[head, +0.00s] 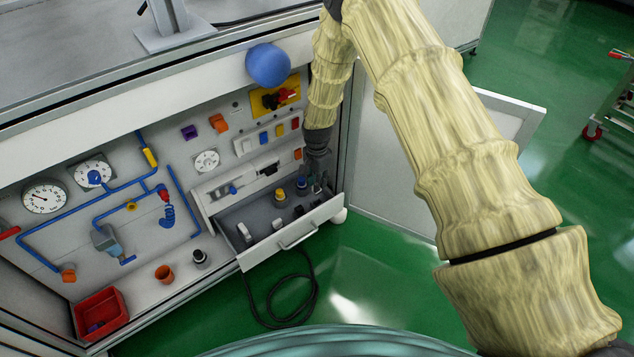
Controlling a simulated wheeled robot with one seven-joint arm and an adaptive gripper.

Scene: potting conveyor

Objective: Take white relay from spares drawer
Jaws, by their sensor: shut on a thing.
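The spares drawer (264,253) is pulled out at the lower right of the control panel in the head view. Inside it are white pieces, one at the left (243,232) and one nearer the middle (277,225), a yellow-topped part (279,195) and several dark parts. I cannot tell which white piece is a relay. My gripper (317,178) points down over the drawer's back right corner, beside small dark parts. Its fingers are small and dark here. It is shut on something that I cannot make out.
A blue ball-like knob (267,65) sticks out above the panel. A red bin (101,314), an orange cup (164,273) and a black-and-white part (200,258) stand on the cabinet floor. An open door (392,190) is right of the drawer. A black cable (285,318) lies on the green floor.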

